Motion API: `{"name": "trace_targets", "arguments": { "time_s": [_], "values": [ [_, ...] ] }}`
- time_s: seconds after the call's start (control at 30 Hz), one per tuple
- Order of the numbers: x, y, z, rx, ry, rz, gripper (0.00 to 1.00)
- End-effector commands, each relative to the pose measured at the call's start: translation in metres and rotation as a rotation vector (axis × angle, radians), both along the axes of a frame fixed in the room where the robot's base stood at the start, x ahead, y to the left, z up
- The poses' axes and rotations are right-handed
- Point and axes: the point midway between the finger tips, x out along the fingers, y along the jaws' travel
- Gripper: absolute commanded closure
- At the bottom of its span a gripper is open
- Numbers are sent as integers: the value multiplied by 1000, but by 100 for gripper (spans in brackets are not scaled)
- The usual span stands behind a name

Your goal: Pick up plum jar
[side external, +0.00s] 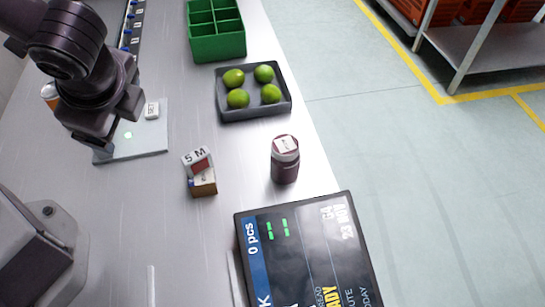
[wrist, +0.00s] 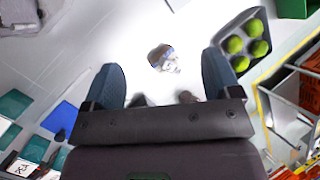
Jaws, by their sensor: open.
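The plum jar (side external: 285,165) is a dark purple jar with a white labelled lid. It stands upright on the grey metal table, right of a small stack of boxes, in the side external view. My gripper (side external: 105,140) is at the left, above a pale plate and well apart from the jar. In the wrist view my gripper (wrist: 163,85) has its two dark fingers spread wide with nothing held between them. A small dark shape shows just above the gripper body there; I cannot tell whether it is the jar.
A black tray of several limes (side external: 222,107) and a green divided bin (side external: 218,48) stand behind the jar. A black display screen (side external: 305,250) stands close in front of it. The small boxes (side external: 202,183) are left of it. The table's right edge is near.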

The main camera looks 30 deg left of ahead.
Motion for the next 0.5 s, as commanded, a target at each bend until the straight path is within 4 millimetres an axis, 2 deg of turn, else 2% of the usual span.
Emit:
{"name": "trace_targets", "arguments": {
  "time_s": [0.03, 0.17, 0.33, 0.4, 0.5],
  "values": [
    [3, -14, -16, 93, 27, -136, 17],
    [16, -50, -49, 316, 50, -494, 17],
    [27, -111, -96, 610, 29, -989, 17],
    [32, -137, -111, 715, -4, -1167, 17],
    [44, -163, -114, 815, -67, -1322, 17]
  ]
}}
